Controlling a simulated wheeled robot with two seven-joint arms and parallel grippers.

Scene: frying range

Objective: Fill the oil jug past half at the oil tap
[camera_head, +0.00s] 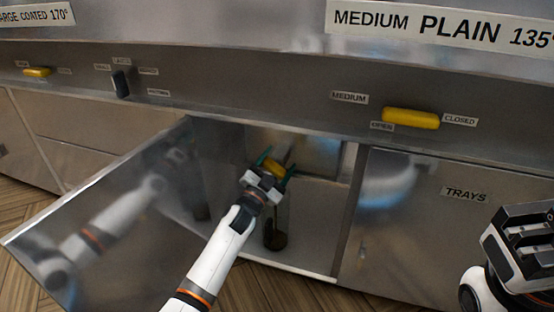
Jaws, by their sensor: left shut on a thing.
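My left gripper (276,167) reaches into an open cabinet under the range. It is shut on a yellow handle (273,168), probably the oil tap's lever, which shows between its green fingertips. Below it, a small dark brown vessel (275,238), possibly the oil jug, stands on the cabinet floor. My wrist partly covers the space above it, so its top and any oil level cannot be made out.
The cabinet's steel door (110,225) stands open to the left and mirrors my arm. A closed door labelled TRAYS (400,240) is on the right. Yellow levers (410,118) (37,72) and a dark switch (120,84) sit on the panel above.

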